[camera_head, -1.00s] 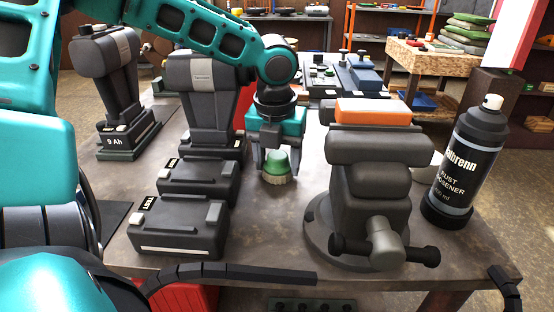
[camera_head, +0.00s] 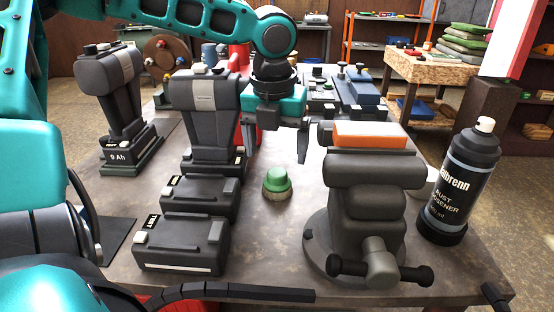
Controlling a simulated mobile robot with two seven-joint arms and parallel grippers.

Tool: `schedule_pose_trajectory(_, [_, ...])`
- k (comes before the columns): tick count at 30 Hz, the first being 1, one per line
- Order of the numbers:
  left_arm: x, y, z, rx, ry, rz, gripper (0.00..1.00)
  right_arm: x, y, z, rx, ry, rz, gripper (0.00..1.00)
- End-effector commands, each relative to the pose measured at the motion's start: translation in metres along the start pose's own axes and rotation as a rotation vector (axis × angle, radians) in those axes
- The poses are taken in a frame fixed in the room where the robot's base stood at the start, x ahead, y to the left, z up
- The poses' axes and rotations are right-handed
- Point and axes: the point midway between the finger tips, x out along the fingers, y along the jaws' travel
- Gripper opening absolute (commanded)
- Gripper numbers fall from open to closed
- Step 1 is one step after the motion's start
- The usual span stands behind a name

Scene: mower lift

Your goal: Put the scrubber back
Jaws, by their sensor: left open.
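The scrubber is a small brush with a green knob and pale bristles (camera_head: 277,181). It stands upright on the workbench (camera_head: 270,235), between the battery packs and the vise. My left gripper (camera_head: 275,150) is above and slightly behind it, fingers pointing down and spread wide. My right gripper is not in view.
A grey vise (camera_head: 372,195) with an orange block (camera_head: 370,134) on top stands right of the scrubber. A spray can (camera_head: 461,180) is at the right edge. Battery packs (camera_head: 182,243) and drill-like tools (camera_head: 206,115) stand left. The bench front is bare.

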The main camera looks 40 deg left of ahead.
Motion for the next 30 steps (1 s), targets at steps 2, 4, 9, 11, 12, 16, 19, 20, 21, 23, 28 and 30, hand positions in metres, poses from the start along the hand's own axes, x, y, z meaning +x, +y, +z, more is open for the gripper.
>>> schedule_pose_trajectory(2, [-0.02, 0.0, 0.001, 0.0, -0.003, -0.002, 0.87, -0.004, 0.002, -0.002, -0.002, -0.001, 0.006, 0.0])
schedule_pose_trajectory(4, [-0.03, 0.0, 0.001, 0.0, -0.002, -0.001, 0.87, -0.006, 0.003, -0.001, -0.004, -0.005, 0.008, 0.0])
schedule_pose_trajectory(9, [-0.045, 0.0, 0.0, 0.0, -0.001, 0.0, 0.87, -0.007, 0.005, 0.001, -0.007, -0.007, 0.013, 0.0])
schedule_pose_trajectory(11, [-0.047, 0.0, 0.0, 0.0, 0.0, 0.0, 0.87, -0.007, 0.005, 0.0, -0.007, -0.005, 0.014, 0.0])
schedule_pose_trajectory(12, [-0.048, 0.0, 0.0, 0.0, 0.0, 0.0, 0.87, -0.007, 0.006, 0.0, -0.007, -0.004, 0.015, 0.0])
schedule_pose_trajectory(16, [-0.048, 0.0, 0.0, 0.0, 0.0, 0.0, 0.87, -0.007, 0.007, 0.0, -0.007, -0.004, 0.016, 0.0])
schedule_pose_trajectory(19, [-0.048, 0.0, 0.0, 0.0, 0.0, 0.0, 0.87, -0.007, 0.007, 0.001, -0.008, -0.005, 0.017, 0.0])
schedule_pose_trajectory(20, [-0.048, 0.0, 0.0, 0.0, 0.0, 0.0, 0.87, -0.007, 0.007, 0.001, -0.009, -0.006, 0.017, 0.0])
schedule_pose_trajectory(21, [-0.048, 0.0, 0.0, 0.0, 0.0, 0.0, 0.87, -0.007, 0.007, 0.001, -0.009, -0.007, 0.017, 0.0])
schedule_pose_trajectory(23, [-0.047, 0.0, 0.0, 0.0, 0.0, 0.0, 0.87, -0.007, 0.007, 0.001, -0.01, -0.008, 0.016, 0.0])
schedule_pose_trajectory(28, [-0.047, 0.0, 0.0, 0.0, 0.0, 0.001, 0.87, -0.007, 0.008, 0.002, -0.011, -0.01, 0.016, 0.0])
schedule_pose_trajectory(30, [-0.047, 0.0, 0.0, 0.0, 0.0, 0.001, 0.87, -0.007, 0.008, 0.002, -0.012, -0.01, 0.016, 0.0])
